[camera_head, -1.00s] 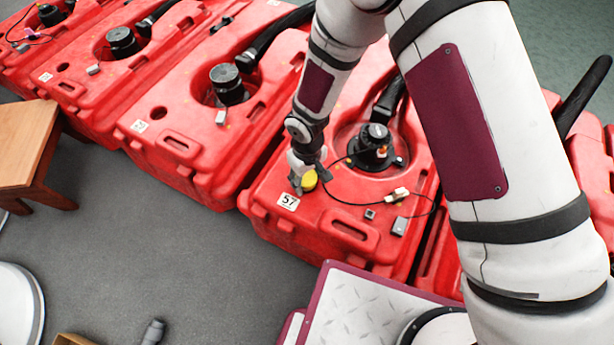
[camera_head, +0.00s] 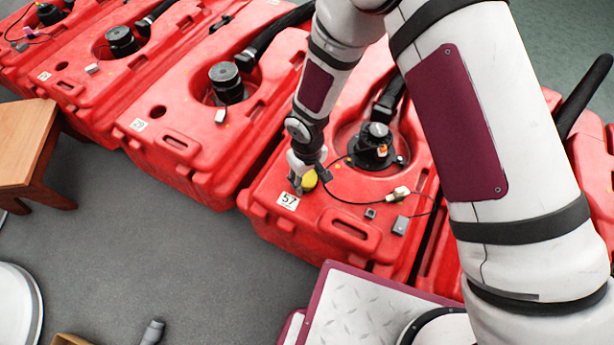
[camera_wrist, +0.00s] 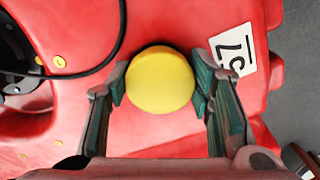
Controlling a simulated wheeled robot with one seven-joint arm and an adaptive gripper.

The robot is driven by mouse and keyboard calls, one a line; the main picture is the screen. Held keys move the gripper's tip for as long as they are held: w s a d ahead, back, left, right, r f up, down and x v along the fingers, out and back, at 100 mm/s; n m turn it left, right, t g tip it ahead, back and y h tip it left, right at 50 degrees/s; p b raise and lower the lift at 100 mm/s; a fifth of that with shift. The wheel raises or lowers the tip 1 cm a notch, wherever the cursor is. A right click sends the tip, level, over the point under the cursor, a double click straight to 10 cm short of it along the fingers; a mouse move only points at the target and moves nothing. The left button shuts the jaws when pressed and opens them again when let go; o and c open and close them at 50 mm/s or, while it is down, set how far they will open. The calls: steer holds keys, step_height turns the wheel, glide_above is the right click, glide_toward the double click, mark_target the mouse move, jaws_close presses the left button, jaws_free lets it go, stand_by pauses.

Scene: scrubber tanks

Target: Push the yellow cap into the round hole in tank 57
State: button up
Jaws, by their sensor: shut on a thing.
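Tank 57 (camera_head: 270,222) is a red tank with a white "57" label (camera_head: 288,201); the label also shows in the wrist view (camera_wrist: 233,50). The round yellow cap (camera_wrist: 160,80) lies between my fingers on the tank's top, beside the label. In the head view the cap (camera_head: 310,179) is partly covered by my gripper (camera_head: 308,183). My gripper (camera_wrist: 160,92) is shut on the cap, with one finger on each side. The round hole is not visible; the cap and gripper may hide it. I cannot tell how deep the cap sits.
A black pump fitting (camera_head: 372,148) with a thin black cable (camera_head: 345,201) stands behind the gripper on tank 57. Small grey blocks (camera_head: 400,226) lie to the right. Another red tank (camera_head: 190,150) stands to the left. A wooden table (camera_head: 25,150) is at far left.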

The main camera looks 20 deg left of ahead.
stand_by(0.3)
steer(key=o, duration=1.7)
steer(key=shift+r, duration=0.1)
steer(key=shift+r+p, duration=2.2)
steer(key=shift+r, duration=1.2)
steer(key=shift+c, duration=0.6)
